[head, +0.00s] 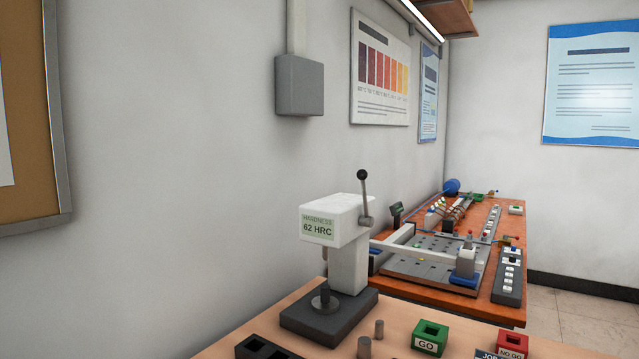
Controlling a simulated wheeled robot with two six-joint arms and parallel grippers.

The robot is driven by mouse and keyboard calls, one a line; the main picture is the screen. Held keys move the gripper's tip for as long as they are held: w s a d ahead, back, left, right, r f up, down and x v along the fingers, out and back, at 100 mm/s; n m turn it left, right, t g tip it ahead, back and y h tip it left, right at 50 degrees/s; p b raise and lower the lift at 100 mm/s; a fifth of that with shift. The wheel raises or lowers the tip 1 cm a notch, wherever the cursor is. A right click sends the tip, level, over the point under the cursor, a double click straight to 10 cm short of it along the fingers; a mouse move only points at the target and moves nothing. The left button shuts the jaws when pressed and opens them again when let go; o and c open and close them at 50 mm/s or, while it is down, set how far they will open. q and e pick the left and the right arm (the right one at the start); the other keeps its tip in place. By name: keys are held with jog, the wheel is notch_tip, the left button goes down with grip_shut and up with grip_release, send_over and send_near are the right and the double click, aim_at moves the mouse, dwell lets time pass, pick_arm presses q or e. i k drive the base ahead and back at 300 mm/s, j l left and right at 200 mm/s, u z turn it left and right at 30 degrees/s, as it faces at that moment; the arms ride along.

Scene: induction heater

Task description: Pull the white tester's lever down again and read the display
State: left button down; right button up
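The white tester (348,262) stands on a dark base at the back of the near table, close to the wall. Its lever (365,195) is on the right side of the head and points up, with a dark ball at its top. The display (318,228) on the front of the head reads "HARDNESS 62 HRC". Below the head, a round anvil (325,300) sits on the base; I cannot tell whether a part lies on it. Neither of my grippers is in view.
On the near table (262,318) stand small grey cylinders (364,347), a green GO box (429,338), a red NO GO box (512,343) and a dark block with square holes (262,348). A second table (510,312) with equipment stands behind. A grey box (300,86) hangs on the wall.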

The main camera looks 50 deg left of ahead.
aim_at(365, 221)
jog(key=k+j+u, duration=0.1)
jog(key=j+u, duration=0.3)
jog(key=j, duration=0.3)
jog(key=j+u, duration=0.4)
jog(key=j, duration=0.3)
